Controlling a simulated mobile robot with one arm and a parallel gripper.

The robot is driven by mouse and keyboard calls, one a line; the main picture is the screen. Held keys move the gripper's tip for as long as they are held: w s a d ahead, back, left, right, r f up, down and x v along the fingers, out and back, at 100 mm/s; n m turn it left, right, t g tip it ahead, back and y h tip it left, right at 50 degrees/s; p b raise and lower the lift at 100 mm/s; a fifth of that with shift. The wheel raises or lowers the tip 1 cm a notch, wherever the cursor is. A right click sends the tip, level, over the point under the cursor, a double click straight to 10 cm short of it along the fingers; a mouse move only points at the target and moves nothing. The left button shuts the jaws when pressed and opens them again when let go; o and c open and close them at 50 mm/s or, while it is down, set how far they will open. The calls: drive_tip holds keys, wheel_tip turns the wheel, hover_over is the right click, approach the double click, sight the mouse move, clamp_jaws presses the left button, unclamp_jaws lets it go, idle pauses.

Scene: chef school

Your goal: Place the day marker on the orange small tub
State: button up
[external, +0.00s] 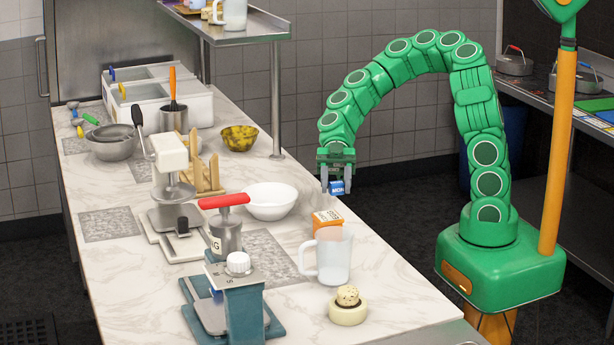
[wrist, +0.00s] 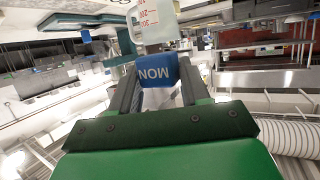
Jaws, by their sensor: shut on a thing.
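The day marker (external: 338,187) is a small blue block with white "MON" lettering. My gripper (external: 337,181) is shut on it and holds it in the air near the counter's right edge. In the wrist view the day marker (wrist: 158,72) sits between my two fingers, its lettering upside down. The orange small tub (external: 326,221) stands on the counter below my gripper, with dark lettering on its side and a pale top. The clear measuring jug in front hides part of its lower side. I cannot make out the tub in the wrist view.
The clear measuring jug (external: 328,256) stands right in front of the tub. A white bowl (external: 271,201) is to its left, and a cream round item (external: 348,306) is nearer the front. A shelf post (external: 277,105) rises behind. The counter's right edge is close.

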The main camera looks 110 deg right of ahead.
sight(327, 216)
drive_tip(key=shift+w+d+f, duration=0.15)
drive_tip(key=shift+w+f, duration=0.75)
drive_tip(key=shift+f, duration=0.25)
drive_tip(key=shift+w+f, duration=0.1)
drive_tip(key=shift+f, duration=1.55)
drive_tip(key=o, duration=1)
drive_tip(key=shift+o, duration=0.2)
